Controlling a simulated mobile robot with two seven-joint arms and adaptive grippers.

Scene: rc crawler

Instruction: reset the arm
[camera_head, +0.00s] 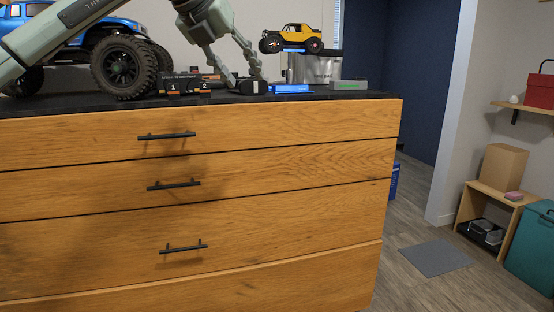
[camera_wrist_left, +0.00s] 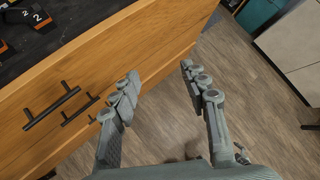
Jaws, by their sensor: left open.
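My left arm (camera_head: 60,30) comes in from the upper left of the head view. It reaches over the black top of the wooden drawer cabinet. My left gripper (camera_head: 246,82) points down near the front edge of the top, with its two fingers apart. In the left wrist view the gripper (camera_wrist_left: 160,75) is open with nothing between its fingers. The cabinet front and the floor show behind them. From the head view I cannot tell whether the fingers touch the small dark items near them. My right gripper is in neither view.
A blue crawler truck (camera_head: 125,66) stands at the left on the cabinet (camera_head: 290,215). Orange-and-black numbered pieces (camera_head: 205,93), a blue item (camera_head: 292,89) and a grey box (camera_head: 348,85) lie along the front edge. A yellow crawler (camera_head: 292,38) sits atop a silver box (camera_head: 315,68). Floor (camera_head: 415,293) is open at right.

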